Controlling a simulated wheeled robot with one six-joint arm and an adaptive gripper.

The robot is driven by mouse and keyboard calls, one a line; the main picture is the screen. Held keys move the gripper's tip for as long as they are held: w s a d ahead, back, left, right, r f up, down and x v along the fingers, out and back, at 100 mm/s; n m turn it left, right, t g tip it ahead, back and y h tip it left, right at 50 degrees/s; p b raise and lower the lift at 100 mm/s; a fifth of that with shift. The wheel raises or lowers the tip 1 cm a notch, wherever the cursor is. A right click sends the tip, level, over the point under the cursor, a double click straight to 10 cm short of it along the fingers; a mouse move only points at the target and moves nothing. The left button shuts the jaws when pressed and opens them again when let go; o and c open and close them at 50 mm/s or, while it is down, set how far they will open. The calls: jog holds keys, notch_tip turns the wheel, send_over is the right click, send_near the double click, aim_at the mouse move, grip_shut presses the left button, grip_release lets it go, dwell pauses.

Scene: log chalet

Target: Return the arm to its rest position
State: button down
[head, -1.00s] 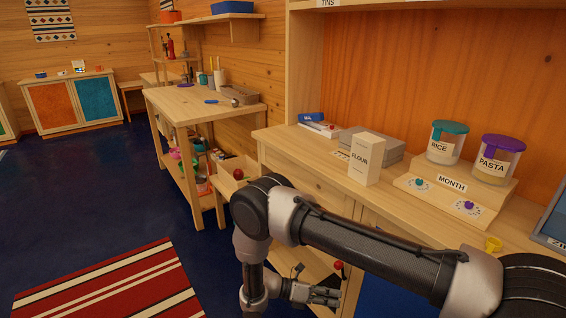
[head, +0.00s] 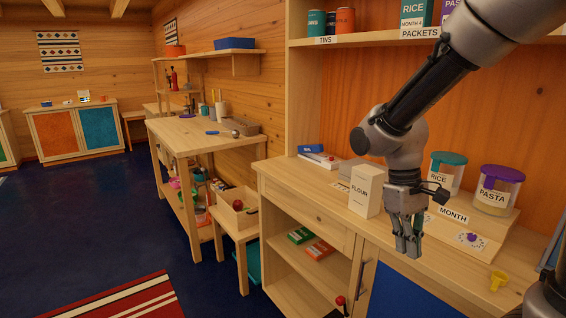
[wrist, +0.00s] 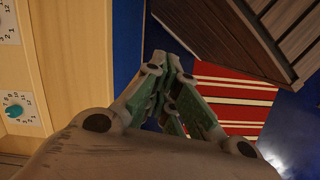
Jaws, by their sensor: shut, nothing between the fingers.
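My gripper (head: 408,242) hangs from my raised arm in the head view, pointing down in front of the counter's right part. It is shut with nothing between its fingers. The wrist view shows its green-padded fingers (wrist: 172,88) together over the blue floor and the striped rug. In the head view it is just right of the flour box (head: 366,188) and partly covers the month board (head: 487,243).
A shelf with tins and packets (head: 400,42) is above. Open floor (head: 90,230) lies to the left, with a striped rug (head: 115,305).

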jog(key=s+d+r+m+t+y, duration=0.1)
jog(key=s+d+r+m+t, duration=0.3)
jog(key=s+d+r, duration=0.5)
notch_tip(320, 180, up, 3)
jog(key=t, duration=0.2)
jog(key=shift+s+d+r+m+t+y, duration=0.15)
jog(key=shift+d+m+t+y, duration=0.15)
jog(key=shift+m, duration=0.1)
